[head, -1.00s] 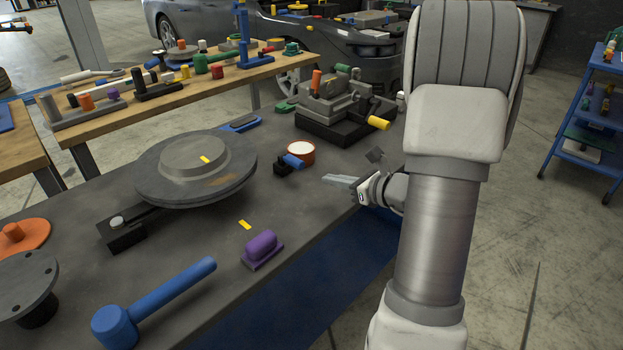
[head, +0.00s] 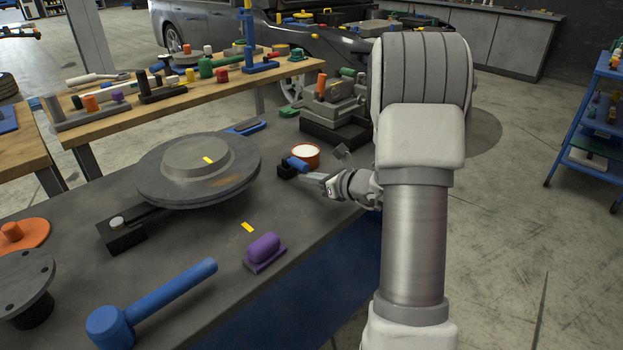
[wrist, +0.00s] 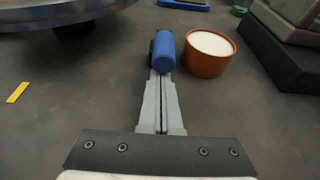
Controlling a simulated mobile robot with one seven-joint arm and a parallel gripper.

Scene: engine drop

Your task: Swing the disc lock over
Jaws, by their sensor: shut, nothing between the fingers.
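The brake disc (head: 230,172) lies flat on a stand at the left of the grey bench, with a yellow mark on its hub. A small lock with a blue handle (head: 297,163) on a black base (head: 286,172) stands just right of the disc. In the wrist view the blue handle (wrist: 164,52) is straight ahead of the fingertips. My gripper (head: 308,177) is shut and empty, its tips at or very near the near end of the handle. I cannot tell whether they touch. The fingers hide part of the lock's base in the wrist view.
An orange cup with white contents (head: 306,154) stands close behind and right of the handle. A grey vise (head: 335,115) is farther back. A purple block (head: 264,251) and a blue mallet (head: 150,300) lie nearer.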

